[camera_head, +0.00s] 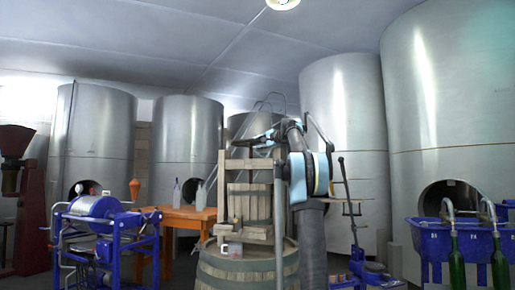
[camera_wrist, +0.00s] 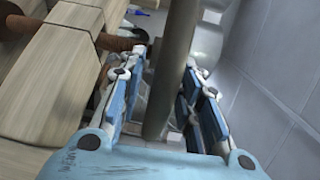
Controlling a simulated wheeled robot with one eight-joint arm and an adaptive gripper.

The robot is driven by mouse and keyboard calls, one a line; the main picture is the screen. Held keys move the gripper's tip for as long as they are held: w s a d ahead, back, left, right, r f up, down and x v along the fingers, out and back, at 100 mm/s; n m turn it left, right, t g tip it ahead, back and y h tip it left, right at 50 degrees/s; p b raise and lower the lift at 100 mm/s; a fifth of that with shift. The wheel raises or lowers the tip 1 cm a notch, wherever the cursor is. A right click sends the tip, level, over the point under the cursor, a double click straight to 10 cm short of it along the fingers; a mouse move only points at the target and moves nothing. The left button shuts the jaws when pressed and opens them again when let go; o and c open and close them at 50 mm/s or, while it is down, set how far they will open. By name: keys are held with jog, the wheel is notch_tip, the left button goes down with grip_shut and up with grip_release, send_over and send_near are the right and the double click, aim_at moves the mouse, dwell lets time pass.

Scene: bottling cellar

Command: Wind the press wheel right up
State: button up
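The wooden press (camera_head: 249,190) stands on a barrel (camera_head: 248,270) in the middle of the head view. In the wrist view its pale beams (camera_wrist: 50,75) fill the left side, with a rusty threaded screw (camera_wrist: 122,42) between them. A grey bar (camera_wrist: 172,65) runs between the two fingers of my gripper (camera_wrist: 165,75). The fingers are apart, one on each side of the bar, and I see no clear grip on it. In the head view my gripper (camera_head: 262,141) is at the top of the press, small and partly hidden by my arm. I cannot make out the whole press wheel.
A blue roller machine (camera_head: 95,208) and an orange table (camera_head: 180,218) with bottles stand to the left. A blue filler trough (camera_head: 455,238) with green bottles stands at the right. Large steel tanks (camera_head: 345,110) line the back. A pale wall (camera_wrist: 275,60) lies right of my fingers.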

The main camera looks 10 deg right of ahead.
jog(key=v, duration=1)
jog(key=shift+f, duration=0.1)
